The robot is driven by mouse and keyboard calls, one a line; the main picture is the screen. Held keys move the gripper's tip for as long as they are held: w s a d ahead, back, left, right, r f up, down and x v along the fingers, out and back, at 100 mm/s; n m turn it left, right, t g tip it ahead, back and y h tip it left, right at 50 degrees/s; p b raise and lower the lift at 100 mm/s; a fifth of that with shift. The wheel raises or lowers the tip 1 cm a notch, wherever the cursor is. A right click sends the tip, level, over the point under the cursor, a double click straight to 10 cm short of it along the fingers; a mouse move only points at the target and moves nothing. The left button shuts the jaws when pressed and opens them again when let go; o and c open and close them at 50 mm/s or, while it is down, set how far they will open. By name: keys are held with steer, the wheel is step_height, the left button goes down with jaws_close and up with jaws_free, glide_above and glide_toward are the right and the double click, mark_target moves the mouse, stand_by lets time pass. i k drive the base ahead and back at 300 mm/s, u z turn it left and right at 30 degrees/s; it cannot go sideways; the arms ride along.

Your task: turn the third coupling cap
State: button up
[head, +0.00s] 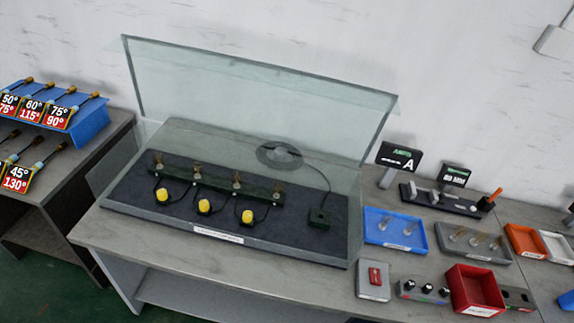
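My gripper is not in view.
The glass shield (250,90) rises behind the mat, with side panes. A green block (318,217) and grey disc (279,154) share a cable. Right: blue tray (394,229), grey tray (472,243), red bin (476,290), red-switch box (374,280). Left: labelled tool rack (88,122).

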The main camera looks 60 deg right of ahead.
mark_target(246, 217)
steer(key=z, duration=0.4)
steer(key=i, duration=1.05)
steer(key=z, duration=0.35)
